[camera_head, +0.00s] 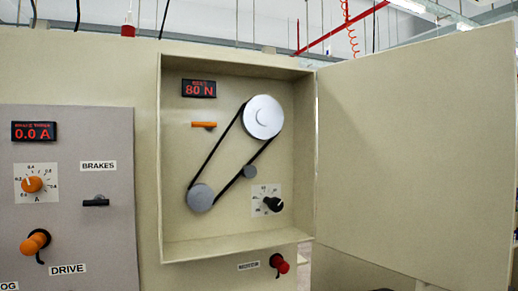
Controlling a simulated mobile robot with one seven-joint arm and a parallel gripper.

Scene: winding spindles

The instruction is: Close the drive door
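The drive door (415,150) is a large beige panel, hinged at the right edge of an open box. It stands wide open, swung out to the right, and its right side runs out of view. The open drive box (238,238) shows a belt (217,153) around a large upper pulley (263,117) and a smaller lower pulley (201,197), with a small grey roller (250,171) at the belt. No handle or latch can be made out on the door. My gripper is not in view.
Inside the box are an "80 N" display (198,88), an orange lever (203,125) and a black dial (273,204). A red knob (279,264) sticks out below the box. A grey control panel (70,210) with protruding orange knobs is at the left.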

